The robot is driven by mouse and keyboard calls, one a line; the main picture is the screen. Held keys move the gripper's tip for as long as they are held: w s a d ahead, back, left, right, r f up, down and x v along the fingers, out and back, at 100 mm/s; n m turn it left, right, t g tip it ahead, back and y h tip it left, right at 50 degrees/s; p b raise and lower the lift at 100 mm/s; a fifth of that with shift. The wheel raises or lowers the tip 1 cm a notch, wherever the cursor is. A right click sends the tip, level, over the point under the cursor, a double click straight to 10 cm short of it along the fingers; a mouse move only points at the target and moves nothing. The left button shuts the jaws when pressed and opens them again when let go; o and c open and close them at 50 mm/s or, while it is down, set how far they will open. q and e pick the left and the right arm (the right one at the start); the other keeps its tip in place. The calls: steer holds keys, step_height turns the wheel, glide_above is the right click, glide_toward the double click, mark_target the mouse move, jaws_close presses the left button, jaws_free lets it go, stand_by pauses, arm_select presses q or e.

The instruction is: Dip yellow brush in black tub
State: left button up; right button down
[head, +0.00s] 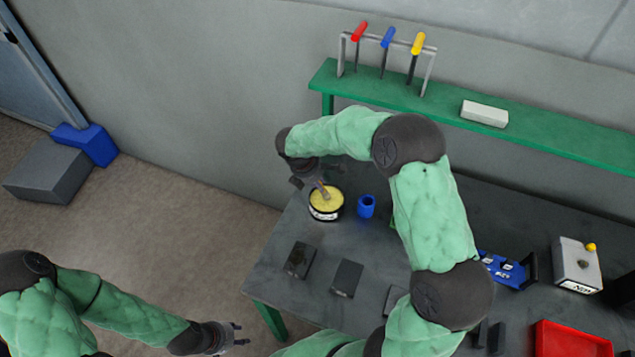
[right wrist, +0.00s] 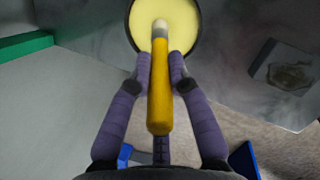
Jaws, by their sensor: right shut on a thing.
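The black tub (head: 313,212) stands at the back left of the dark table, full of a pale yellow substance and with a white label. My right gripper (head: 317,181) is over it, shut on the yellow brush. In the right wrist view the brush's yellow handle (right wrist: 160,95) lies between the fingers (right wrist: 160,70), and its pale far end overlaps the yellow contents within the tub's dark rim (right wrist: 132,12). Whether the bristles touch the contents is hard to tell. My left gripper (head: 238,335) is open and empty, low at the left, off the table.
A blue cup (head: 366,207) stands just right of the tub. Dark blocks (head: 347,278) lie nearer on the table. A green shelf (head: 545,140) with a tool rack runs behind.

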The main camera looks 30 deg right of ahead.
steer(key=shift+f, duration=0.1)
steer(key=shift+r+p, duration=2.75)
steer(key=shift+r, duration=0.85)
steer(key=shift+f, duration=0.1)
